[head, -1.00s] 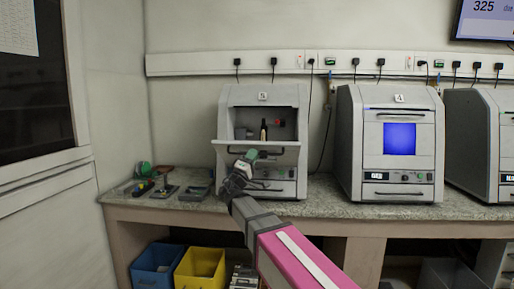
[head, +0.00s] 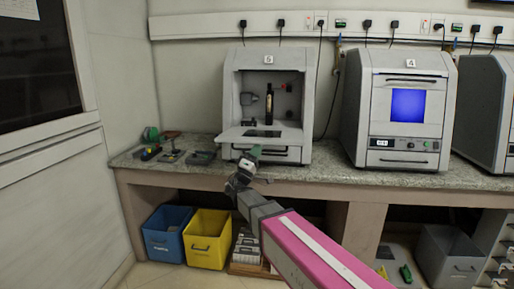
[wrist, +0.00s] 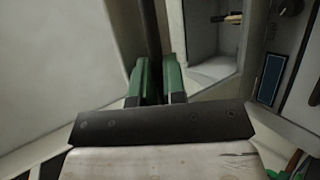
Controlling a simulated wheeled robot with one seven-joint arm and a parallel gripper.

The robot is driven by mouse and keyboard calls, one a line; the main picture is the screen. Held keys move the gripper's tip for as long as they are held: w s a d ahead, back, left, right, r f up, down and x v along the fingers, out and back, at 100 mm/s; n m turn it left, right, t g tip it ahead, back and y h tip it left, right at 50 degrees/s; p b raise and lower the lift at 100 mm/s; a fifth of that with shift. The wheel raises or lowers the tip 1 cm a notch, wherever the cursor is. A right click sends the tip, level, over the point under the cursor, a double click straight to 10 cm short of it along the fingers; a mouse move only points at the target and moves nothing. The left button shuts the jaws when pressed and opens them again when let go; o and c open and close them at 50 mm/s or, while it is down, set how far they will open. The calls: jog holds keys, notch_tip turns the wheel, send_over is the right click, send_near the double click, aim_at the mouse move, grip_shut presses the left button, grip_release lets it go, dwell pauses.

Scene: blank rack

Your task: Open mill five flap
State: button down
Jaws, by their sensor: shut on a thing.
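Mill five (head: 232,85) is the grey cabinet with the "5" label at the back wall. Its flap (head: 288,138) is folded down to about level at the front of the opening, so the chamber shows inside. My gripper (head: 250,156) is at the flap's front edge, left of its middle. In the wrist view the green fingers (wrist: 155,80) are close together around a dark bar (wrist: 151,30), which looks like the flap's handle. The exact contact at the fingertips is partly hidden.
Inside mill five are a dark spindle (head: 269,100) and a small red part. Mill four (head: 354,105) stands to the right, shut, with a blue window. Small tools (head: 172,155) lie on the counter at left. Blue (head: 163,247) and yellow (head: 206,255) bins stand below.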

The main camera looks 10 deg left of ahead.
jog(key=shift+w+a+f, duration=0.1)
jog(key=shift+w+f, duration=0.15)
jog(key=shift+w, duration=0.25)
jog(key=c, duration=1.2)
grip_release()
jog(key=shift+s, duration=0.25)
jog(key=shift+s+a+f, duration=0.1)
jog(key=shift+s+f, duration=0.05)
jog(key=shift+s, duration=0.05)
jog(key=v, duration=1)
jog(key=shift+f, duration=0.15)
